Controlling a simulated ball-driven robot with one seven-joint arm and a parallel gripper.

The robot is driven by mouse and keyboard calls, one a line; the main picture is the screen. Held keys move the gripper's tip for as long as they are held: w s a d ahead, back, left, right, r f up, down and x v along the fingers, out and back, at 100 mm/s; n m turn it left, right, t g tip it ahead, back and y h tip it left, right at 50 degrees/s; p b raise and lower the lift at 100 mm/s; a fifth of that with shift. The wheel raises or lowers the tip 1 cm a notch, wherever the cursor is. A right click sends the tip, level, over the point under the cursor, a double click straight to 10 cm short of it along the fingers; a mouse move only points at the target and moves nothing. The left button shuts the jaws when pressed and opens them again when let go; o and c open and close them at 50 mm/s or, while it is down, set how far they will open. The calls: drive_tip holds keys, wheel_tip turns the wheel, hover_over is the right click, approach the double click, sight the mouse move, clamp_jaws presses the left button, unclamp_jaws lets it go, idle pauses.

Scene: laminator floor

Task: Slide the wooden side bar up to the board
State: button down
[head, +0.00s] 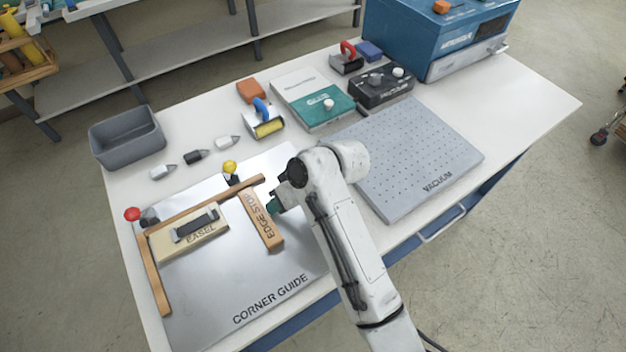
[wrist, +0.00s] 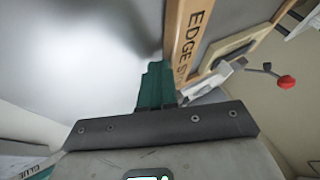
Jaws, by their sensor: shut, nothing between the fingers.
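The wooden side bar, marked EDGE STOP (head: 262,222), lies on the grey CORNER GUIDE plate (head: 290,265). It also shows in the wrist view (wrist: 191,38). The pale board with the EASEL label (head: 165,242) lies to its left with a dark clip-like piece on it; a bare gap separates bar and board. My gripper (head: 273,206) is at the bar's right side, mostly hidden behind my arm. In the wrist view its green fingers (wrist: 155,88) are together and empty, close beside the bar; I cannot tell whether they touch it.
A wooden corner frame (head: 155,275) borders the board at left and back. Red (head: 132,214) and yellow (head: 230,167) knobs stand behind it. A perforated VACUUM plate (head: 420,160) lies to the right. A grey bin (head: 127,137) stands at back left. The plate's front is clear.

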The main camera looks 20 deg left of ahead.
sight(259, 216)
drive_tip(key=s+a, duration=0.1)
drive_tip(key=s+a+p, duration=0.1)
drive_tip(key=s, duration=0.1)
drive_tip(key=s+a, duration=0.1)
drive_tip(key=s, duration=0.1)
drive_tip(key=shift+a, duration=0.3)
drive_tip(key=shift+s, duration=0.1)
